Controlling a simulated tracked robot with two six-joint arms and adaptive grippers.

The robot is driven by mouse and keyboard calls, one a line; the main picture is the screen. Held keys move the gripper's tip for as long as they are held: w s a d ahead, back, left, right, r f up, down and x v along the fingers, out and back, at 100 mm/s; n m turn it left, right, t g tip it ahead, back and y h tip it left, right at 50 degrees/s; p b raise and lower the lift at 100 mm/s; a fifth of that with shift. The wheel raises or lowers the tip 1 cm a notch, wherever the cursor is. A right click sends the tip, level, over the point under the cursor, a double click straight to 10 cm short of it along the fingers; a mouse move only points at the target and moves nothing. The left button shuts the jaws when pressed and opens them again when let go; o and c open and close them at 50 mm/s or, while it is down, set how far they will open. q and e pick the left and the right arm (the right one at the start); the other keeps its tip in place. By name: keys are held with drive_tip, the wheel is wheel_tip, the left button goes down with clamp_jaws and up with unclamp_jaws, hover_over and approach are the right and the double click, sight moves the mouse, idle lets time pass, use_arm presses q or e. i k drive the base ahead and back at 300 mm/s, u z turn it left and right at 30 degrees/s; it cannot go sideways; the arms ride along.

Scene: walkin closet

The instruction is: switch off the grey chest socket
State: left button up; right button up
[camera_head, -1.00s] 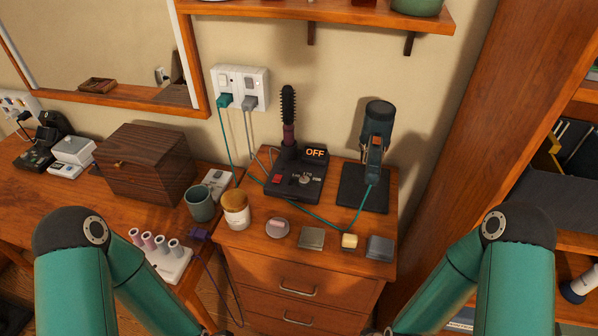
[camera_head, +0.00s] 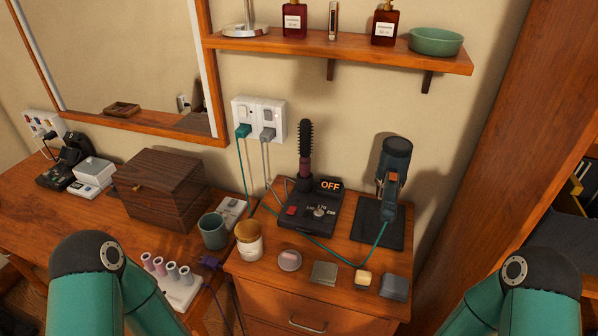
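A white double wall socket (camera_head: 279,128) is on the wall above the chest of drawers (camera_head: 262,296). A teal plug (camera_head: 243,131) sits in its left half and a grey plug (camera_head: 267,134) in its right half. A rocker switch (camera_head: 267,115) is above the grey plug; its position is too small to tell. The grey cord runs down behind a black base (camera_head: 306,216) holding a hot brush (camera_head: 305,143); a display (camera_head: 330,185) there reads OFF. Both my arms show at the bottom left and right, but both grippers are out of view.
A hair dryer (camera_head: 394,165) stands on a dark pad. A wooden box (camera_head: 162,190) is at left. A shelf (camera_head: 340,53) juts out above the socket. The wall before the socket is clear.

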sight(268, 113)
drive_tip(key=z, duration=0.9)
drive_tip(key=k, duration=1.55)
drive_tip(key=u, duration=0.35)
drive_tip(key=i, duration=1)
drive_tip(key=z, duration=0.05)
